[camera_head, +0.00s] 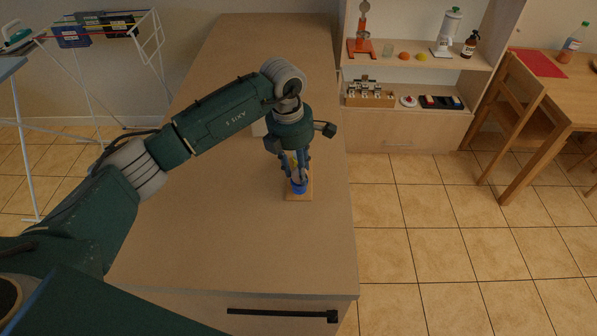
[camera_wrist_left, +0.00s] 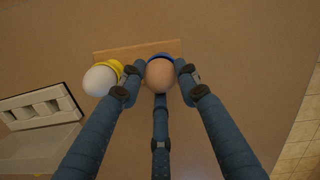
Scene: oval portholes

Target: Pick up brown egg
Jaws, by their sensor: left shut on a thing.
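The brown egg (camera_wrist_left: 160,74) shows in the left wrist view, in a blue egg cup (camera_wrist_left: 160,56) on a wooden board (camera_wrist_left: 114,51). My left gripper (camera_wrist_left: 158,80) is shut on the brown egg, with fingers on both sides and a third finger below it in the picture. In the head view my left gripper (camera_head: 297,177) is over the board (camera_head: 306,190) on the counter, and the blue cup (camera_head: 299,188) shows under its fingers. The egg is mostly hidden there. My right gripper is not in view.
A white egg (camera_wrist_left: 99,80) in a yellow cup (camera_wrist_left: 115,67) stands close beside the left finger. A pale egg carton (camera_wrist_left: 38,120) lies on the counter nearby. The counter (camera_head: 240,220) is otherwise largely clear; its right edge is close to the board.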

